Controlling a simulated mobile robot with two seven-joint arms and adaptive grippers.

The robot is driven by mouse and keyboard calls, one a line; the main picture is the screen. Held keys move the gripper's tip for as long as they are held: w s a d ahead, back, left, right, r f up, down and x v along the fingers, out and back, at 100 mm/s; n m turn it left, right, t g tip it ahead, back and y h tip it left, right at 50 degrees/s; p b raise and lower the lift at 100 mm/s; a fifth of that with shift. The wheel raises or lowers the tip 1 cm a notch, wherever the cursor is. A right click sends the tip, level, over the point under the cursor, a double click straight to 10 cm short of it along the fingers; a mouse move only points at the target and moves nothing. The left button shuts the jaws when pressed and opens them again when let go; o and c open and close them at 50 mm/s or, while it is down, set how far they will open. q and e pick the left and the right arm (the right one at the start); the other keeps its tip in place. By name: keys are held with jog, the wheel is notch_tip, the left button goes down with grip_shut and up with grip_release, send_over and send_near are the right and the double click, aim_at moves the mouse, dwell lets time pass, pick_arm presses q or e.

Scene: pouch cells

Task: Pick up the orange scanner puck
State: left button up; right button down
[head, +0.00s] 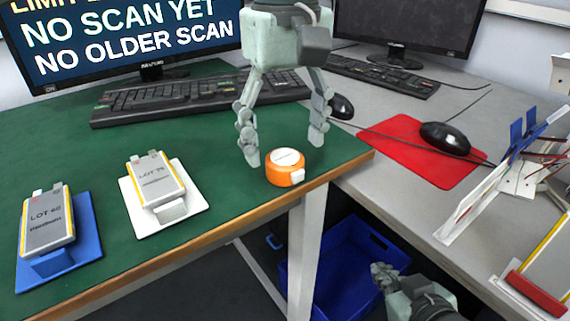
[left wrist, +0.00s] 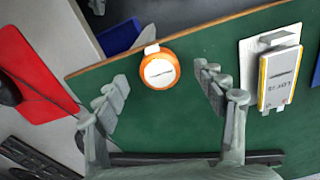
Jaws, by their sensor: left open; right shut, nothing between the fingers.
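The orange scanner puck (head: 285,168) with a white top and a small white tab sits on the green mat near its front right corner. In the left wrist view the puck (left wrist: 159,70) lies ahead of and between the fingertips. My left gripper (head: 284,151) is open above the mat, pointing down, with one finger on each side of the puck in the head view. Nothing is between its fingers that I can see held; the left wrist view also shows the open left gripper (left wrist: 162,75). My right gripper (head: 384,275) is low at the bottom, shut and empty.
A LOT 75 pouch cell (head: 155,178) on a white stand and a LOT 62 cell (head: 46,225) on a blue stand are to the left. A keyboard (head: 190,95) and monitor stand behind. A red mouse pad (head: 400,150) is right. A blue bin (head: 345,262) is below the table.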

pick_arm(q)
notch_tip(320, 180, down, 2)
jog(key=shift+f, duration=0.1)
pick_arm(e)
jog(key=shift+w+a+r, duration=0.25)
jog(key=shift+a, duration=0.05)
pick_arm(q)
jog(key=c, duration=1.3)
